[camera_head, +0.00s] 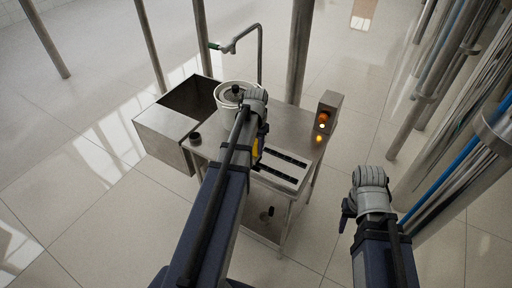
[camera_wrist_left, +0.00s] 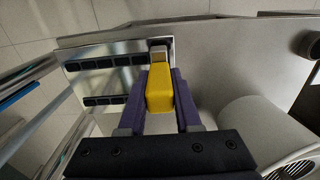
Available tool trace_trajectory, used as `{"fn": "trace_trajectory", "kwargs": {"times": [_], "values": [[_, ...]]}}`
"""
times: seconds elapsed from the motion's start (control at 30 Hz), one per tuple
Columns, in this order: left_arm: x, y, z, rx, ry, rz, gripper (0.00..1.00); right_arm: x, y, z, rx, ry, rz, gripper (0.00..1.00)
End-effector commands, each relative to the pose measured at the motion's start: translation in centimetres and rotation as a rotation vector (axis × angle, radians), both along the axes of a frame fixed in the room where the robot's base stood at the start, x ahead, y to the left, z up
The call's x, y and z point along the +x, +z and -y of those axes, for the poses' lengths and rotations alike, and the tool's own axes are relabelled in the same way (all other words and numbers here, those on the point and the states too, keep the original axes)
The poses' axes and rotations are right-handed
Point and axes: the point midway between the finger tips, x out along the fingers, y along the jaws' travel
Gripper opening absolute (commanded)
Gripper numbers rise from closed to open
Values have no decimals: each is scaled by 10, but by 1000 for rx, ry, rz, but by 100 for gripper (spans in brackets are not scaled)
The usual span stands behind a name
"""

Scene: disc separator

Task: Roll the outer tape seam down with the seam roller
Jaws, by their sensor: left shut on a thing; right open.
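My left gripper (camera_wrist_left: 160,100) is shut on the yellow handle of the seam roller (camera_wrist_left: 160,92), its purple fingers on both sides of it. The roller's pale metal head (camera_wrist_left: 158,56) points away from the gripper, over or at the end of a bright metal plate (camera_wrist_left: 110,82) with two rows of black pads. I cannot tell whether it touches. In the head view a bit of the yellow handle (camera_head: 256,146) shows beside my left arm, which hides most of the gripper. My right gripper (camera_head: 348,212) is open and empty, right of the table. I cannot make out the tape seam.
The steel table (camera_head: 312,150) carries a round white-rimmed vessel (camera_head: 222,88), a small dark cup (camera_head: 195,138) and a box with orange lights (camera_head: 328,113). A deep sink (camera_head: 165,128) adjoins at left; a tap (camera_head: 258,50) stands behind. Poles and pipes rise at right.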

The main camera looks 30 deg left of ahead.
Motion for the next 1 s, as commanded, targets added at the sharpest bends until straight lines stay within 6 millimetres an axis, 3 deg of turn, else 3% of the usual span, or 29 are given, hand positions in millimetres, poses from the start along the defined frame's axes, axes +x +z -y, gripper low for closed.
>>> {"fn": "trace_trajectory", "kwargs": {"times": [1.0], "values": [[0, -9, 0, 0, 0, 0, 0, 0, -9, 0, 0, 0, 0, 50]]}}
